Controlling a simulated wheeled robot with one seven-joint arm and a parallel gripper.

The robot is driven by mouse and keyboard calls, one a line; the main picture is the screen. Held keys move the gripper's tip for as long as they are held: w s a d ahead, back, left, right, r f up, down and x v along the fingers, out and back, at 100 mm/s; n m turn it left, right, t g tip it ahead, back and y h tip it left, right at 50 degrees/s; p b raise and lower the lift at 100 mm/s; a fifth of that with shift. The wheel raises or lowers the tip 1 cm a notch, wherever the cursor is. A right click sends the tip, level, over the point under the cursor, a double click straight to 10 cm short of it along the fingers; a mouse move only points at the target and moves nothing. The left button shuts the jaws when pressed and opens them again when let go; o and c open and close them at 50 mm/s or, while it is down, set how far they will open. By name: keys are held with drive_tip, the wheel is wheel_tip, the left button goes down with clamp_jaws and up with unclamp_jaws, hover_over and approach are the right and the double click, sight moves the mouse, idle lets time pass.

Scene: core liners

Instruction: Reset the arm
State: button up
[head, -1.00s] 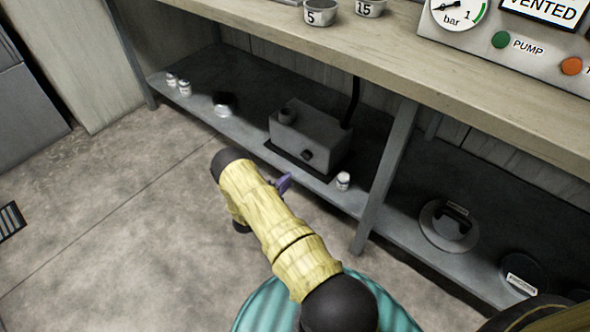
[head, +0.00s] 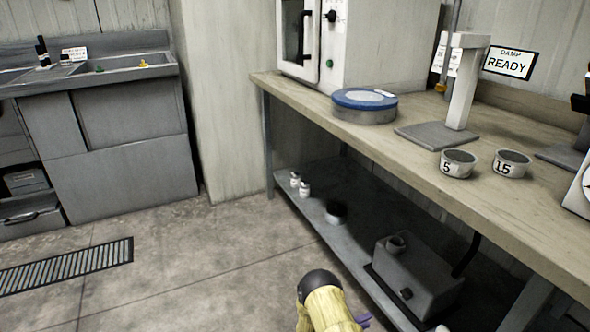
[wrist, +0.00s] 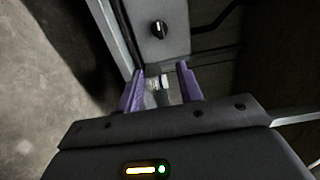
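My arm (head: 328,309) shows at the bottom of the head view, in a yellow sleeve with a dark joint. Only a bit of purple finger shows there, at the picture's edge. In the wrist view my gripper (wrist: 160,92) has its two purple fingers apart, with a clear gap between them. Nothing is gripped. A small white-capped bottle (wrist: 158,82) shows in the gap, beyond the fingers on the lower shelf. The grey pump box (wrist: 157,28) with its black knob is ahead of the fingers.
The bench (head: 405,160) carries a blue-lidded round tin (head: 364,101), cups marked 5 (head: 458,164) and 15 (head: 511,164), and a stand (head: 460,85). A sink cabinet (head: 120,110) stands left. The floor (head: 190,260) is open.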

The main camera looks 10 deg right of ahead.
drive_tip(key=w+a+r+n+t+y+p, duration=0.1)
drive_tip(key=w+a+r+n+t+y, duration=0.1)
drive_tip(key=w+a+r+n+y, duration=0.5)
drive_tip(key=w+r+n+t+y+p, duration=0.1)
drive_tip(key=w+r+n+y+p, duration=0.25)
drive_tip(key=r, duration=0.75)
drive_tip(key=s+a+r+n+g+y, duration=0.1)
drive_tip(key=s+a+r+n+y, duration=0.45)
drive_tip(key=r+n, duration=0.45)
drive_tip(key=s+r+n+g+p, duration=0.1)
drive_tip(key=s+r+n+g, duration=0.35)
drive_tip(key=s, duration=0.75)
drive_tip(key=s+r+n+g+p, duration=0.1)
drive_tip(key=s+r+n+p, duration=0.1)
drive_tip(key=s+r+n, duration=0.8)
wheel_tip(320, 180, up, 35)
drive_tip(key=s+a+m+p, duration=0.1)
drive_tip(key=s+m+p, duration=0.1)
drive_tip(key=p, duration=3.5)
drive_tip(key=shift+f+m+y, duration=0.15)
drive_tip(key=shift+m+y, duration=0.25)
drive_tip(key=shift+s, duration=0.1)
